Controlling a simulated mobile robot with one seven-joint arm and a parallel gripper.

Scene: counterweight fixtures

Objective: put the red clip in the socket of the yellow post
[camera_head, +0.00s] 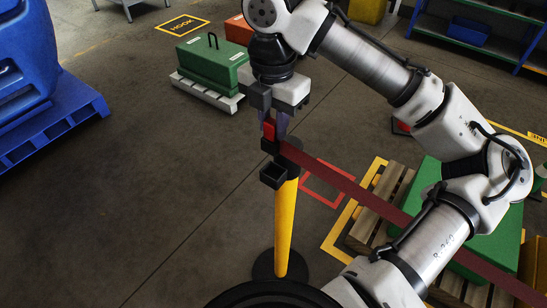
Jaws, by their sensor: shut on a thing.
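The yellow post (285,225) stands upright on a dark round base at lower centre. At its black top is a square black socket (273,176) on the left side, its opening showing. My gripper (276,127) points down above the post's top. It is shut on the red clip (268,132), which shows between and in front of the fingers. A black piece sits just below the red part. The clip appears above the socket and apart from it; the exact depth is hard to judge.
A dark red belt (350,187) runs from beside the clip to the lower right. A wooden pallet (368,222) with a green block (425,190) stands right of the post. A green case (212,62) and blue pallet (50,122) are farther left. Floor left of the post is clear.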

